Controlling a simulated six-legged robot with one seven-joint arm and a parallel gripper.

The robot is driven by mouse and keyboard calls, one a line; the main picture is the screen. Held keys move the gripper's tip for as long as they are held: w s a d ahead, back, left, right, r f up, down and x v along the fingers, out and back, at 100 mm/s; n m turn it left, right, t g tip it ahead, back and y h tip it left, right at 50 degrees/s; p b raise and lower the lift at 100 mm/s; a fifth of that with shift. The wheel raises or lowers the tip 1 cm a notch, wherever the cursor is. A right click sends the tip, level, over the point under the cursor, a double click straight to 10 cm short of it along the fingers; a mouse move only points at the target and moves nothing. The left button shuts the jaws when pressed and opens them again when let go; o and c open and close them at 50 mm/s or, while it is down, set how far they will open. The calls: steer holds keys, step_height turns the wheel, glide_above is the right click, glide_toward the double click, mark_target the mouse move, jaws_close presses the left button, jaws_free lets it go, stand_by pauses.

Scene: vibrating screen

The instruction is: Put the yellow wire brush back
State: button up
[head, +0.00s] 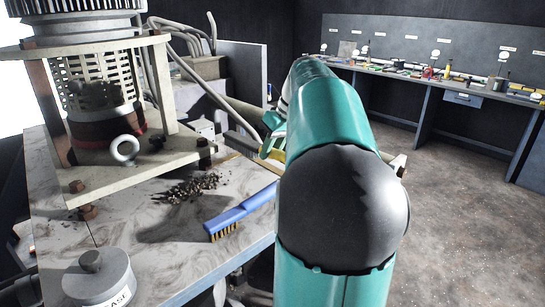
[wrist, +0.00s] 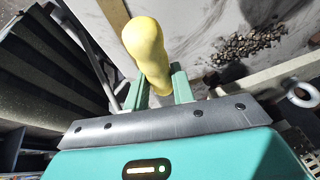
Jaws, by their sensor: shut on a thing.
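A rounded yellow handle (wrist: 148,48), which I take to be the yellow wire brush, stands between the two green fingers of my gripper (wrist: 160,88) in the wrist view. My gripper is shut on it. The bristle end is not clearly visible. In the head view my own arm hides most of the gripper and the held brush. Part of the green gripper (head: 272,134) shows left of the arm, beyond the marbled worktop (head: 150,235).
A blue brush (head: 240,212) with tan bristles lies on the worktop's edge. A pile of dark gravel (head: 188,188) is behind it, also seen in the wrist view (wrist: 250,46). A sieve machine (head: 100,100) stands left. A long bench (head: 430,75) with tools is at the back right; open floor lies between.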

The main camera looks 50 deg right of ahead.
steer(key=shift+s+f, duration=0.1)
steer(key=shift+f, duration=0.75)
steer(key=shift+s+f, duration=0.1)
steer(key=shift+f, duration=0.15)
steer(key=o, duration=1)
steer(key=shift+r, duration=0.1)
steer(key=v, duration=1.1)
steer(key=shift+s+d+r, duration=0.1)
steer(key=shift+s+r, duration=0.05)
steer(key=shift+r, duration=0.2)
